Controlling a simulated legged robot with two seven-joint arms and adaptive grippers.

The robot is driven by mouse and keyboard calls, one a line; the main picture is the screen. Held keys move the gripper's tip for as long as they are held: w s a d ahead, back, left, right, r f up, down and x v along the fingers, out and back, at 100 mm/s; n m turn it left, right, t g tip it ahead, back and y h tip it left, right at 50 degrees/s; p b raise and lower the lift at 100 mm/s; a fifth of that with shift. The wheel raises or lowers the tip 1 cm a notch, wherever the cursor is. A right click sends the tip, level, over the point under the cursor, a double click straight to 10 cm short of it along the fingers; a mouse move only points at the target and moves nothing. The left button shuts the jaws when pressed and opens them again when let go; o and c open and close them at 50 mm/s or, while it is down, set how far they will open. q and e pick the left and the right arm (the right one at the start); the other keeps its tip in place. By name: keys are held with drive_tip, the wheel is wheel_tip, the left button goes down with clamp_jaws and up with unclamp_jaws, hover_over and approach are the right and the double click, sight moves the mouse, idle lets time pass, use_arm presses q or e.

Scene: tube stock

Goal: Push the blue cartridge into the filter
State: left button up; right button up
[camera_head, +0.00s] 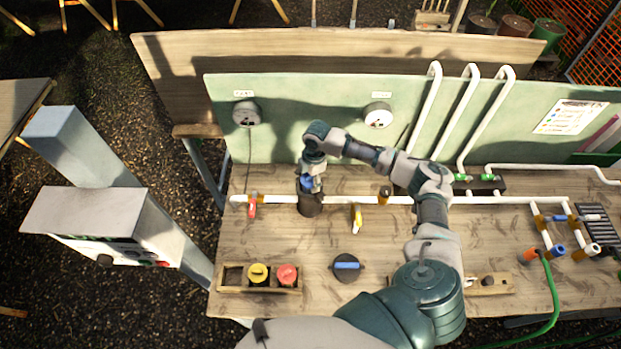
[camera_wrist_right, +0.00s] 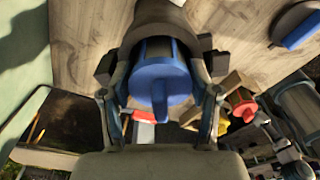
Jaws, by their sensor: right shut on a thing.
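The filter is a dark round housing (camera_head: 311,206) in the white pipe line, left of the table's middle. My right gripper (camera_head: 312,184) is above it, pointing down, shut on the blue cartridge (camera_head: 309,183). In the right wrist view the blue cartridge (camera_wrist_right: 158,82) lies between the two fingers, its far end at the mouth of the dark filter housing (camera_wrist_right: 160,22). Part of the cartridge stands out of the housing. How deep its far end sits is hidden. My left gripper is not in view.
A wooden tray (camera_head: 231,289) holds a yellow cartridge (camera_head: 258,274) and a red one (camera_head: 287,275). A round dark lid with a blue bar (camera_head: 347,267) lies on the table. Red (camera_head: 252,206) and yellow (camera_head: 357,217) valve handles flank the filter. A green backboard (camera_head: 300,125) stands behind.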

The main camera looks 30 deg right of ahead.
drive_tip(key=shift+f, duration=0.35)
idle(0.3)
